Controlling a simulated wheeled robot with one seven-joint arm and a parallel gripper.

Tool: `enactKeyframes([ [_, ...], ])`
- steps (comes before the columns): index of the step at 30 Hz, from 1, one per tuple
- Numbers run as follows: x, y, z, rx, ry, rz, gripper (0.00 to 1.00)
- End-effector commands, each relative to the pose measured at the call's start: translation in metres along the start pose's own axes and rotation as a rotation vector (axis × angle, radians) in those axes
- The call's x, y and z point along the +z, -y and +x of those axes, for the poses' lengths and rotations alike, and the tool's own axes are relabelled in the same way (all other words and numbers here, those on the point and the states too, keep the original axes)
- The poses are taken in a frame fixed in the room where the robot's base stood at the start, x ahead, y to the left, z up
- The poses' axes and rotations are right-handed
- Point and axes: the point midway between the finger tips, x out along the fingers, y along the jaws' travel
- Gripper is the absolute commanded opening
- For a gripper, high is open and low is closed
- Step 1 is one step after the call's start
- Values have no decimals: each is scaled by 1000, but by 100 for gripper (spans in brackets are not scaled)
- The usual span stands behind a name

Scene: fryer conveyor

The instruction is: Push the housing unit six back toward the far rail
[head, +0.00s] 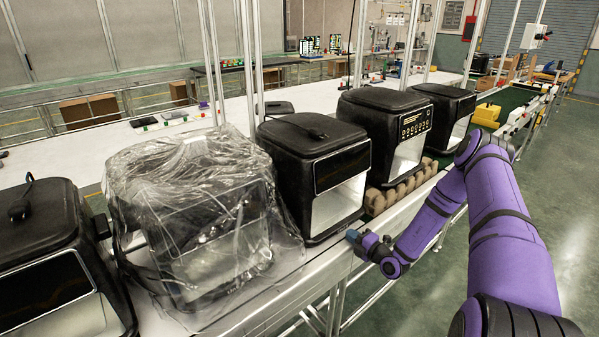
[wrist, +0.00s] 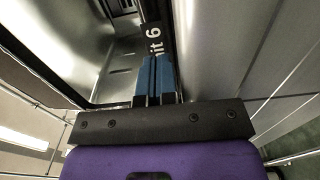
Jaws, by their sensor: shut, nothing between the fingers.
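Housing unit six (head: 283,165) is a black, boxy fryer housing with an open silver cavity, upright on the conveyor in the middle of the head view. In the wrist view, its black lower front edge (wrist: 154,18) carries white lettering, of which "it 6" shows. My gripper (head: 353,237) is at the lower right front corner of this housing, just above the near rail. Its blue fingers (wrist: 157,62) are together and empty, pointing at the lettered edge. I cannot tell whether they touch it.
A housing wrapped in clear plastic (head: 200,215) stands close on the left, with another black housing (head: 40,235) beyond it. To the right are brown rounded packing (head: 400,190) and a housing with a printed panel (head: 385,115). The near metal rail (head: 335,252) runs along the front.

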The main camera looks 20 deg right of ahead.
Motion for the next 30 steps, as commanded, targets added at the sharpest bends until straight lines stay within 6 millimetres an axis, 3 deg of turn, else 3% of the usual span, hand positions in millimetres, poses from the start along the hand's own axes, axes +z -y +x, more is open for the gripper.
enactKeyframes([
  [21, 0, 0, 19, 2, 0, 0, 0],
  [30, 0, 0, 9, 1, 0, -1, 0],
])
